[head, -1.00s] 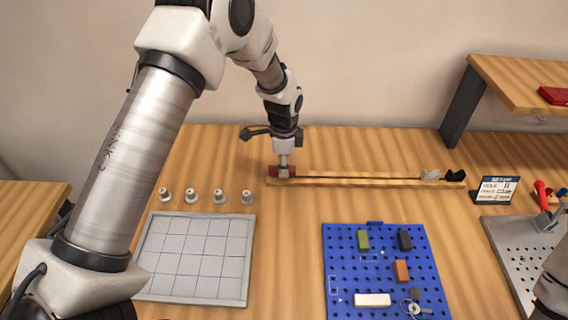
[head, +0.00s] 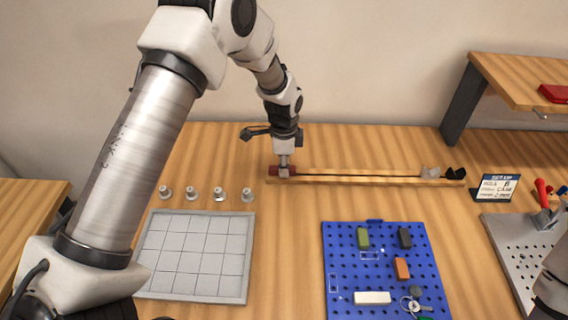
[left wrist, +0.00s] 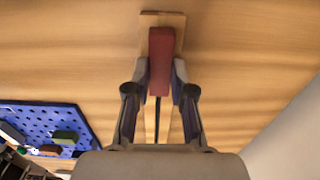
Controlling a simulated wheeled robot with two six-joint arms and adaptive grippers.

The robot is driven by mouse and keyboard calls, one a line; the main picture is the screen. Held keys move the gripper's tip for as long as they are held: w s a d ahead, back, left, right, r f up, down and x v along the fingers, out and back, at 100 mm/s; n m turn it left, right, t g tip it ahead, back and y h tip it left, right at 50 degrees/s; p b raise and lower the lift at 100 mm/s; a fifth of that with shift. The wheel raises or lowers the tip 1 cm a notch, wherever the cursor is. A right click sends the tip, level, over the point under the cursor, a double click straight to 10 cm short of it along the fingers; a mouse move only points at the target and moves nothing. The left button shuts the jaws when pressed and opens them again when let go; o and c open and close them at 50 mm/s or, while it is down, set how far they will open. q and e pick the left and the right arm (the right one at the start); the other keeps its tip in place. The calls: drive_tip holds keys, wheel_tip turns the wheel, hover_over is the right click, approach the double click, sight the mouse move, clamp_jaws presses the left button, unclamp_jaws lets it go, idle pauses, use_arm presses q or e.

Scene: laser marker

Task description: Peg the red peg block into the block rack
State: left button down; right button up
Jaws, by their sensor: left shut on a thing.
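The red peg block (head: 275,171) is at the left end of the block rack (head: 350,181), a long wooden strip with a dark slot along it. My left gripper (head: 284,172) points down over that end and is shut on the red block. In the left wrist view the red block (left wrist: 161,60) lies lengthwise along the rack (left wrist: 176,19), between the two fingers (left wrist: 160,90). Whether its peg is seated in the slot is hidden. A light grey block (head: 430,172) and a black block (head: 455,174) are at the rack's right end. My right gripper is not in view.
A blue pegboard (head: 345,265) with several coloured blocks stands in front of the rack. A grey gridded tray (head: 195,255) and several small white knobs (head: 191,194) are at the left. A set-up card (head: 497,187) and a raised shelf (head: 525,80) are at the right.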

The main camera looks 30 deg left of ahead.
use_arm(q)
drive_tip(key=shift+f, duration=0.15)
drive_tip(key=c, duration=0.9)
unclamp_jaws()
wheel_tip(320, 180, up, 12)
drive_tip(key=shift+f, duration=0.1)
